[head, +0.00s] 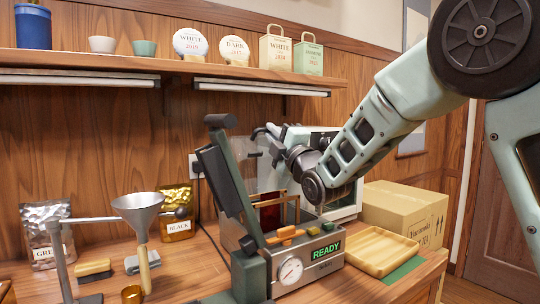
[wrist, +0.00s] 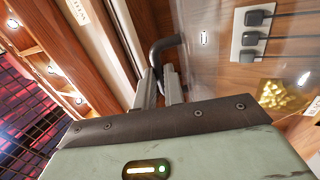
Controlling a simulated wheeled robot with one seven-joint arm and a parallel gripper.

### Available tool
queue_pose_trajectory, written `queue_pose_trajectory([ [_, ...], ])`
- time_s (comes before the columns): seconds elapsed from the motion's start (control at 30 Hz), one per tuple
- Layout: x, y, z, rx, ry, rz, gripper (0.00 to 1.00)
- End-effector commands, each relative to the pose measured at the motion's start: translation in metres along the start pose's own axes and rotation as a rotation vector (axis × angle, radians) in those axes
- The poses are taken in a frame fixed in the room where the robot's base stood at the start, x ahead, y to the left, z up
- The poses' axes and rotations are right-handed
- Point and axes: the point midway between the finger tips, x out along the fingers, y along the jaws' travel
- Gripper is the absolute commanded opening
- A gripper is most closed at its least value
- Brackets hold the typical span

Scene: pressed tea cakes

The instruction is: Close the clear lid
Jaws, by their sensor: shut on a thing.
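The press machine (head: 310,262) stands on the counter with a green READY display and a round gauge. Its clear lid (head: 262,172) stands raised, nearly upright, above the machine's open top. My gripper (head: 270,138) is at the lid's upper edge. In the wrist view, my gripper (wrist: 161,82) is shut on the dark bent lid handle (wrist: 164,46), which shows between and just beyond the fingers. The see-through lid pane (wrist: 205,60) extends right of the handle there, and its edges are hard to make out.
A thick dark lever (head: 227,170) rises at the machine's left front. A funnel (head: 138,212) on a stand is to the left. A wooden tray (head: 381,250) and a cardboard box (head: 404,213) are to the right. A shelf (head: 165,66) with tins and cups runs above.

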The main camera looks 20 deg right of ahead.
Motion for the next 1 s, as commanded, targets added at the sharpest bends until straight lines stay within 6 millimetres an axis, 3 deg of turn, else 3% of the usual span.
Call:
queue_pose_trajectory([
  [0.03,-0.01,-0.012,0.0,0.001,0.0,0.024,0.0],
  [0.5,-0.057,-0.02,0.0,-0.001,0.005,0.238,0.0],
  [1.0,-0.086,-0.027,0.001,0.0,0.005,0.267,0.0],
])
